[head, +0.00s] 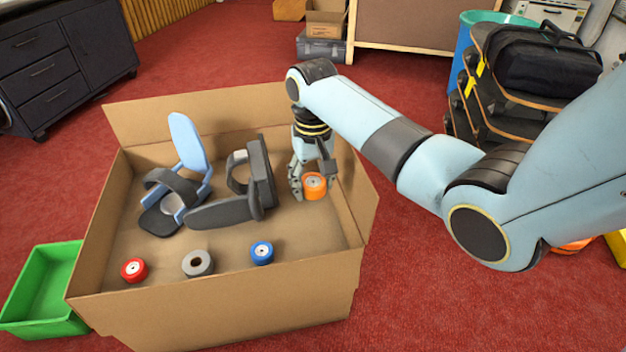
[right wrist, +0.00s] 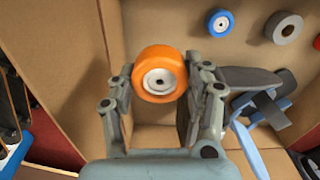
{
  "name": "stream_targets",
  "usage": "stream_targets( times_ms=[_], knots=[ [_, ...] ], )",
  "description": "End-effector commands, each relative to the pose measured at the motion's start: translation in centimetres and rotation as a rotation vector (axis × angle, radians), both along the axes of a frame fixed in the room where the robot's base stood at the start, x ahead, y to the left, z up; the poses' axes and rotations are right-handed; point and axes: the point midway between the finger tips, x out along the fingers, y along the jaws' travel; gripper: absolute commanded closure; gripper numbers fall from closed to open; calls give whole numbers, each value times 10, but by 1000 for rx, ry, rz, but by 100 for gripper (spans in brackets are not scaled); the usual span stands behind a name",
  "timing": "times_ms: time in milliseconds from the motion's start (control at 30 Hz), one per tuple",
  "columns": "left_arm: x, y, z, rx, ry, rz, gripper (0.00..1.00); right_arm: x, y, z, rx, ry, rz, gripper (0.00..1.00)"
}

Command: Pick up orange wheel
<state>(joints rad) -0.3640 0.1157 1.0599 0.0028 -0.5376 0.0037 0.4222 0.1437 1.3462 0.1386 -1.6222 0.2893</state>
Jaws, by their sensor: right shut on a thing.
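The orange wheel (head: 315,187) has a white hub and is inside the cardboard box at its right side. My right gripper (head: 313,184) reaches down into the box and is shut on the wheel. In the right wrist view the orange wheel (right wrist: 160,74) sits between the two fingers of the right gripper (right wrist: 163,78). Whether the wheel touches the box floor is unclear. My left gripper is not in view.
The open cardboard box (head: 230,300) also holds a red wheel (head: 134,270), a grey roll (head: 198,263), a blue wheel (head: 262,252), a blue-and-black item (head: 187,145) and a dark bracket-like item (head: 225,212). A green bin (head: 45,290) stands left of the box.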

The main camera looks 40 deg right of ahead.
Motion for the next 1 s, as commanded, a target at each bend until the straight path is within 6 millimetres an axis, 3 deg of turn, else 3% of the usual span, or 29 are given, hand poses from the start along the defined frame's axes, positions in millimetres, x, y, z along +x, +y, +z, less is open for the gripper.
stream_targets(
  times_ms=[33,333,800,1000],
  knots=[
    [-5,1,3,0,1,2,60,1,0,9,0,-4,0,82],
    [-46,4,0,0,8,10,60,1,0,30,0,-2,0,82],
    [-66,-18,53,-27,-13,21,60,1,0,96,0,-4,1,82],
    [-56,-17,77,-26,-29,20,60,1,0,119,0,-3,0,82]
  ],
)
